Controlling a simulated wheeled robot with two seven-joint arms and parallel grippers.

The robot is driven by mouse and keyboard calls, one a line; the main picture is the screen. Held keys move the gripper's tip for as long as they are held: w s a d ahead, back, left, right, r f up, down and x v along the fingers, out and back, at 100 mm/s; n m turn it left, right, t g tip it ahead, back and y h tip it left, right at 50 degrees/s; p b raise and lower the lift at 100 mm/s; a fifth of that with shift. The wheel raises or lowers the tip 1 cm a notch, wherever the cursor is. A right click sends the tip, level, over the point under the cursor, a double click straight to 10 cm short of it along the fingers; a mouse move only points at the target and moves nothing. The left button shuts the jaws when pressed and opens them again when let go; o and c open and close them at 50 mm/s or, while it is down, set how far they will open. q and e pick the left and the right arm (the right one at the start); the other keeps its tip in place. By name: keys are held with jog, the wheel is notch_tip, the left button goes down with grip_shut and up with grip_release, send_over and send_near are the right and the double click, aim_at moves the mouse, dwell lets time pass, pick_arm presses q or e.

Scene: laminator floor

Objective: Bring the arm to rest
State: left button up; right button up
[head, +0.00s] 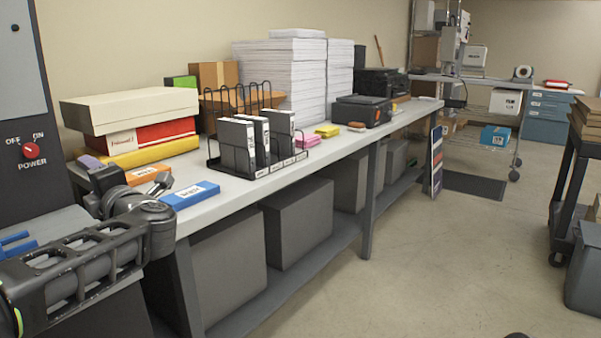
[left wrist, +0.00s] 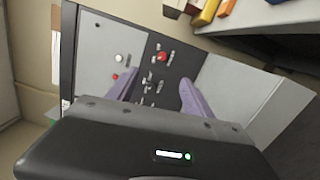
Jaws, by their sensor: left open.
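My left arm comes in from the left in the head view and reaches the near end of the long bench, beside the grey machine. My left gripper (left wrist: 158,88) shows in the left wrist view with its two lavender fingers spread apart and nothing between them. Beyond the fingers is the machine's control panel (left wrist: 147,70), with a red knob and small buttons. In the head view the panel's red power knob (head: 30,150) is at the far left. My right gripper is not in view.
The bench (head: 232,190) holds a blue box (head: 190,195), an orange box (head: 148,174), stacked cartons (head: 130,108), a binder rack (head: 258,160) and paper stacks (head: 280,80). Grey bins (head: 300,222) stand beneath. The floor (head: 440,255) to the right is open, with a dark cart (head: 567,190) at the edge.

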pick_arm(q)
jog(key=w+d+f+m+t+h, duration=0.2)
jog(key=w+d+f+m+h, duration=0.2)
jog(key=d+f+m, duration=0.35)
jog(key=w+d+f+m+t+h, duration=0.2)
jog(key=w+d+f+m+h, duration=0.25)
jog(key=d+f+m, duration=0.35)
jog(key=s+d+f+m+g+h, duration=0.2)
jog(key=s+d+f+m, duration=0.15)
jog(key=f, duration=0.75)
jog(key=s+d+f+m+g+h, duration=0.2)
jog(key=s+d+f+h, duration=0.15)
jog(key=f, duration=0.65)
jog(key=s+d+f+m+g+h, duration=0.2)
jog(key=s+d+f+m, duration=0.15)
jog(key=f, duration=0.75)
jog(key=s+d+f+m+g+h, duration=0.1)
jog(key=s+d+f+g, duration=0.2)
jog(key=s+f, duration=0.6)
jog(key=s+d+f+m+g+h, duration=0.1)
jog(key=s+d+f+g, duration=0.3)
jog(key=s, duration=0.8)
jog(key=s+d+f+m+g+h, duration=0.1)
jog(key=s+f+g, duration=0.1)
jog(key=s+f, duration=0.75)
notch_tip(320, 180, up, 19)
jog(key=p, duration=1.7)
jog(key=shift+s+a, duration=0.2)
jog(key=shift+s, duration=0.05)
